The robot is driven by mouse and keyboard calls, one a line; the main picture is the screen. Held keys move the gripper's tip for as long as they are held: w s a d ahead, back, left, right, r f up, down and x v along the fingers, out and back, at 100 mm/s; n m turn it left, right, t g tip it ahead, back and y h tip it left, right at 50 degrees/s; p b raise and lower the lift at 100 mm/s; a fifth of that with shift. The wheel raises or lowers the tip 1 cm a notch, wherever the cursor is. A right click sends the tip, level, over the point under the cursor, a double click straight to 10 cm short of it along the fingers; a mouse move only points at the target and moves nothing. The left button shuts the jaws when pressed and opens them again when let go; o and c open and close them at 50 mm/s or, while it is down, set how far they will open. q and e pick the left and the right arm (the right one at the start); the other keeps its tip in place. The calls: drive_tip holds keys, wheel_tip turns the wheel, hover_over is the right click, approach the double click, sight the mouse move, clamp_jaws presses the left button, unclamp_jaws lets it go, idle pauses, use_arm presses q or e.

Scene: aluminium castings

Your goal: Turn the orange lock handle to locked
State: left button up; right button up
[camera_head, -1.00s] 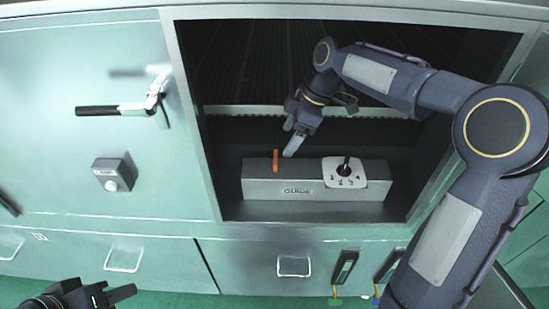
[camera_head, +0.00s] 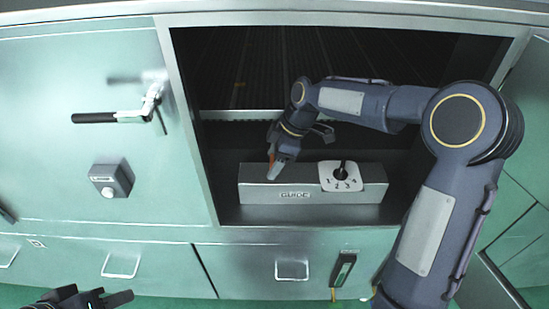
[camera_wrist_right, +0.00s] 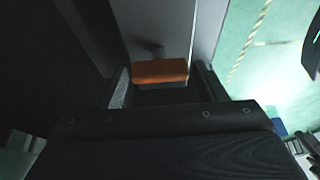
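The orange lock handle (camera_head: 271,161) is a small upright lever at the left of the grey GUIDE block (camera_head: 255,186) inside the open compartment. My right gripper (camera_head: 278,168) is at the handle and partly covers it. In the right wrist view the orange handle (camera_wrist_right: 160,72) lies between the two dark fingertips (camera_wrist_right: 164,85), with a gap on each side, so the gripper looks open around it. My left gripper (camera_head: 105,298) is low at the bottom left, away from the block, partly cut off by the picture edge.
A white plate with a black knob (camera_head: 342,177) sits on the right of the block. The compartment's metal frame (camera_head: 190,120) bounds the space. A black-handled door latch (camera_head: 125,116) and grey box (camera_head: 111,179) are on the left door. Drawers (camera_head: 120,264) lie below.

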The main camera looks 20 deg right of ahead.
drive_tip(key=c, duration=0.7)
drive_tip(key=shift+o, duration=0.2)
drive_tip(key=shift+m, duration=0.3)
drive_tip(key=shift+m+t+b, duration=0.5)
drive_tip(key=shift+m+b, duration=0.3)
drive_tip(key=shift+m, duration=0.1)
drive_tip(key=m+b, duration=0.1)
drive_tip(key=m, duration=0.1)
drive_tip(key=shift+s+a+m+t+h, duration=0.1)
drive_tip(key=shift+m+t+h, duration=0.3)
drive_tip(key=m+h+b, duration=0.1)
drive_tip(key=m, duration=0.2)
drive_tip(key=m+t+h, duration=0.1)
drive_tip(key=m, duration=0.2)
drive_tip(key=shift+s+a+b, duration=0.1)
drive_tip(key=shift+a+b, duration=0.05)
drive_tip(key=shift+b, duration=0.25)
drive_tip(key=m+h+b, duration=0.1)
drive_tip(key=m, duration=0.2)
drive_tip(key=shift+m+t, duration=0.3)
drive_tip(key=shift+m, duration=0.1)
drive_tip(key=shift+a+m+h+b, duration=0.1)
drive_tip(key=shift+m+h+b, duration=0.55)
drive_tip(key=shift+m, duration=0.75)
drive_tip(key=shift+h, duration=0.25)
